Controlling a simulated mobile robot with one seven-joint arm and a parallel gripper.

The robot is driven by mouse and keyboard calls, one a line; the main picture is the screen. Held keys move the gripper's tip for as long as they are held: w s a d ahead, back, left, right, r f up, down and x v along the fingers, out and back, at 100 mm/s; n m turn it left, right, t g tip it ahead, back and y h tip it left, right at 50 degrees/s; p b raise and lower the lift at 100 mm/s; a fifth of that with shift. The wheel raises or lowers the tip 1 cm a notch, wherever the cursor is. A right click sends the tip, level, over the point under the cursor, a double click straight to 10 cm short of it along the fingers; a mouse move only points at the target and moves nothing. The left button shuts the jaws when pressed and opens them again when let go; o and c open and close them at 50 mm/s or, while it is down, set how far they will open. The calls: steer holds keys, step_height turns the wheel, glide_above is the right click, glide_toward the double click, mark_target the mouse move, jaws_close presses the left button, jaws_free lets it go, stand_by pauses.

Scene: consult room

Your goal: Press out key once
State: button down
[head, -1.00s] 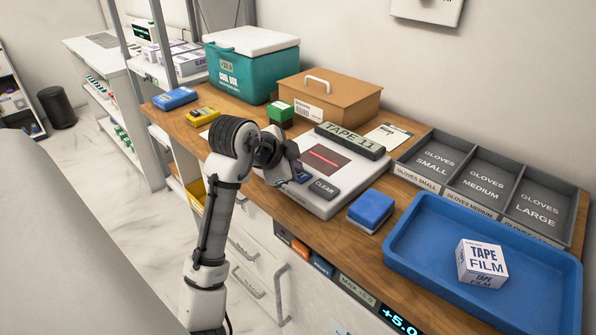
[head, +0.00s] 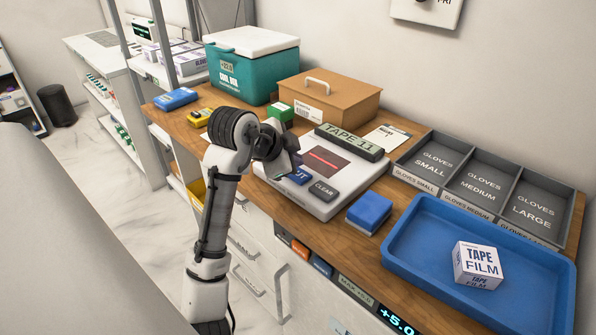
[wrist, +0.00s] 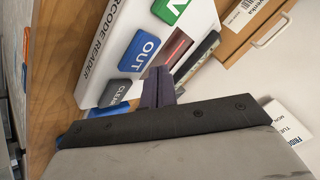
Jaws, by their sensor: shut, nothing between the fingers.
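The barcode reader (head: 330,207) is a white slab on the wooden counter, with a red-lined scan window and a display reading "TAPE 11" (head: 350,142). Its blue OUT key (head: 299,177) is partly hidden by my gripper in the head view and shows clearly in the wrist view (wrist: 139,50). The dark CLEAR key (head: 323,191) is beside it; a green key (wrist: 170,8) is on its other side. My gripper (wrist: 158,75) is shut and empty, its tips close by the OUT key over the reader. I cannot tell whether they touch it.
A blue box (head: 369,212) stands just right of the reader. A blue tray (head: 405,255) holds a tape film box (head: 478,264). A grey glove organiser (head: 440,200), a brown box (head: 330,100) and a teal cool box (head: 250,80) stand behind and around.

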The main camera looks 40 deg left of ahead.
steer(key=shift+r+p, duration=1.35)
steer(key=shift+r, duration=0.85)
